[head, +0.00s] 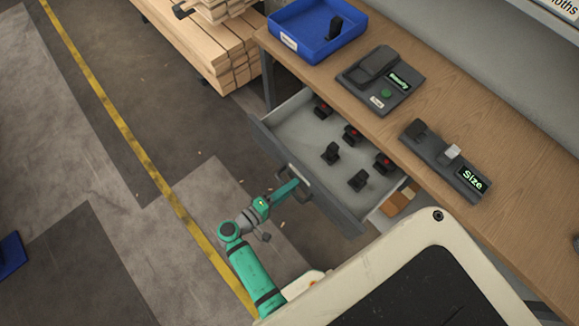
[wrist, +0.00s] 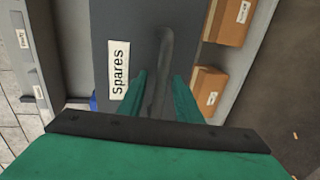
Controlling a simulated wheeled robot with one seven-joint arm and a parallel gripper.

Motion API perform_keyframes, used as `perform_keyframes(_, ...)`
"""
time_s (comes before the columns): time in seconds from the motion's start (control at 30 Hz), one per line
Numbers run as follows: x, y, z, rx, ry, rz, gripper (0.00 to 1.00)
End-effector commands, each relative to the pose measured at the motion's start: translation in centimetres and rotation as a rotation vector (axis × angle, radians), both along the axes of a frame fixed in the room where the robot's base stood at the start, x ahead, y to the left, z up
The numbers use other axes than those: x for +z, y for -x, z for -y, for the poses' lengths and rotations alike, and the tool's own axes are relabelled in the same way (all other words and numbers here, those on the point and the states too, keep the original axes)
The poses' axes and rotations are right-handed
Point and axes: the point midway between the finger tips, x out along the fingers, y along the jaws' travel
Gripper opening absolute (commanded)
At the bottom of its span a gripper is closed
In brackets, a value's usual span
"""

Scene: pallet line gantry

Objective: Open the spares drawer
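The spares drawer (head: 335,213) is pulled well out from under the wooden bench in the head view. Its grey front also fills the middle of the wrist view (wrist: 125,25), with a white "Spares" label (wrist: 119,70). Several black parts, some with red tops, stand inside it. The dark bar handle (wrist: 165,50) is on the drawer front. My gripper (head: 296,184) is at the handle. In the wrist view, its green fingers (wrist: 160,80) stand on either side of the handle, with a small gap showing on each side.
The bench (head: 415,165) carries a blue bin (head: 303,42), a grey device (head: 380,78) and a "Size" unit (head: 450,165). Timber (head: 205,50) is stacked beyond the drawer. Brown boxes (head: 398,202) sit beside it.

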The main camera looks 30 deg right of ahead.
Motion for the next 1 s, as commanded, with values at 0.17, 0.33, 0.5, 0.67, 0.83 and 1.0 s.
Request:
perform_keyframes(0.17, 0.0, 0.0, 0.0, 0.001, 0.000, 0.000, 0.31)
perform_keyframes(0.33, 0.1, 0.0, -0.6, 0.002, 0.000, 0.000, 0.31)
perform_keyframes(0.5, 0.6, 0.4, -2.9, 0.005, -0.001, 0.000, 0.31)
perform_keyframes(0.67, 1.2, 0.8, -6.0, 0.004, -0.001, 0.001, 0.31)
perform_keyframes(0.83, 1.8, 1.2, -8.6, 0.004, 0.000, 0.002, 0.31)
perform_keyframes(1.0, 2.1, 1.5, -10.1, 0.001, 0.000, 0.000, 0.31)
